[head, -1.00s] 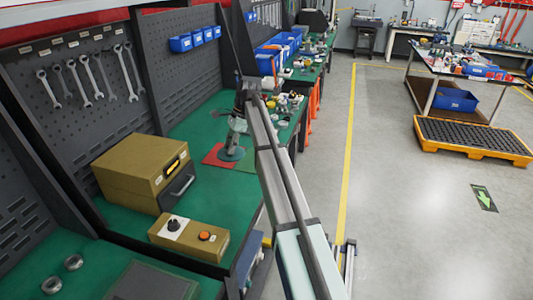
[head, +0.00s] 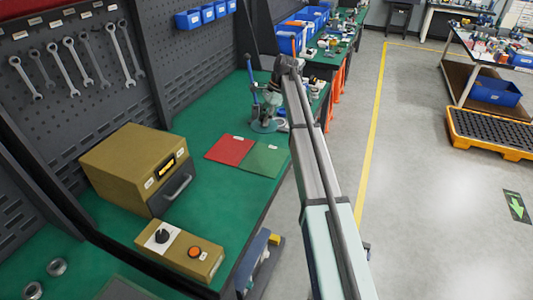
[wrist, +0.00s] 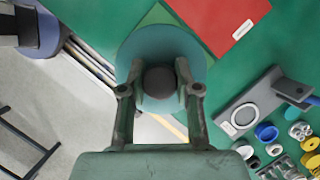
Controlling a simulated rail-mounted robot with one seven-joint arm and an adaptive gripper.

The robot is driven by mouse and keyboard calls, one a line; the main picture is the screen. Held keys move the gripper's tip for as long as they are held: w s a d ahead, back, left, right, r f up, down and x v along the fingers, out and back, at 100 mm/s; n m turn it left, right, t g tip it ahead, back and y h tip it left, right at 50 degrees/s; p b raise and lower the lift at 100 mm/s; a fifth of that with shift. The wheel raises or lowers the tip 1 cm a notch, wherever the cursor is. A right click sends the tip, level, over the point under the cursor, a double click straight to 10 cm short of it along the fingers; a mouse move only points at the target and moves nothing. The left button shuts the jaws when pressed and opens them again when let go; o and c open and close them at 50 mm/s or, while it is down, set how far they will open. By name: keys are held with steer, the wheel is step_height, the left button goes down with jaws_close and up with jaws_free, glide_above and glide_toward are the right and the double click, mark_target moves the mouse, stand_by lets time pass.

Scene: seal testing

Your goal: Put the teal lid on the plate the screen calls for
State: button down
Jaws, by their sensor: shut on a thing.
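My gripper (head: 268,100) is shut on the dark knob (wrist: 160,82) of the teal lid (head: 263,127). In the wrist view my gripper (wrist: 160,90) has a finger on each side of the knob, and the round lid (wrist: 160,43) spreads out beyond them.
The tan box (head: 120,160) and a control box with an orange button (head: 194,252) stand on the near bench. Wrenches hang on the pegboard (head: 140,30). Past the lid, the wrist view shows a grey stand (wrist: 240,118) and small coloured parts (wrist: 266,132).

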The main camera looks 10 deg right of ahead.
step_height(320, 180, down, 18)
steer(key=p, duration=0.4)
steer(key=shift+r, duration=0.25)
steer(key=shift+f, duration=0.15)
steer(key=c, duration=0.8)
jaws_free()
steer(key=b+v, duration=0.3)
steer(key=v, duration=0.9)
steer(key=shift+b, duration=0.4)
